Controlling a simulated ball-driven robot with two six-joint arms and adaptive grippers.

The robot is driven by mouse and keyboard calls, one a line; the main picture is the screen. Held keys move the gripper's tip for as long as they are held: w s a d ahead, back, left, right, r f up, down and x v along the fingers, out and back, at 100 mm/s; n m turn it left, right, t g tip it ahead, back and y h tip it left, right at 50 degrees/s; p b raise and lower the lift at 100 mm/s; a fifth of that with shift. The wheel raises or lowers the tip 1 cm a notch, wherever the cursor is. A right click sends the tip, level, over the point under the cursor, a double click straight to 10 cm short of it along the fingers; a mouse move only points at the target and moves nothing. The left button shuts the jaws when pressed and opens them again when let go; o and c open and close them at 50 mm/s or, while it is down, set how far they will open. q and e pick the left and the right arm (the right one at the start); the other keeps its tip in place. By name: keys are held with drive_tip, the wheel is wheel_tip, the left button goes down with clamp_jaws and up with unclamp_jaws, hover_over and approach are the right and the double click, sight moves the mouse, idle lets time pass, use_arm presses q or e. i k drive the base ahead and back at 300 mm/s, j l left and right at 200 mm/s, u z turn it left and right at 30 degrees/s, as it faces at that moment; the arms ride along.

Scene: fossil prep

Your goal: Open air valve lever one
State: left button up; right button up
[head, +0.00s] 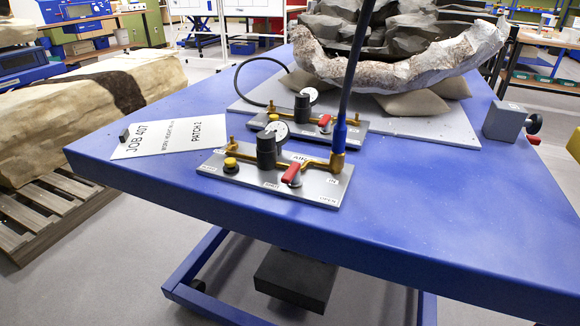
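A grey valve panel (325,193) marked AIR lies near the front of the blue table. It carries a red lever (292,172), a black regulator with a round gauge (277,131), a yellow knob (230,165) and brass piping. The lever points obliquely up and to the right, across the pipe. Labels reading SHUT and OPEN lie along the panel's front edge. A similar panel (350,127) behind it has its own red lever (325,120). I cannot read which lever is number one. Neither of my grippers is in view.
A blue-ended hose (340,125) rises from the front panel's right end. A job card (170,137) lies left of the panels. A fossil in a plaster jacket (410,65) rests on sandbags behind. A grey box with a black knob (505,121) sits at right. The table's right front is clear.

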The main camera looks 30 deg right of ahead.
sight(292, 175)
drive_tip(key=k+l+u, duration=0.35)
drive_tip(key=l, duration=0.15)
drive_tip(key=k+l+u, duration=0.35)
drive_tip(key=k+l, duration=0.05)
drive_tip(key=l, duration=0.05)
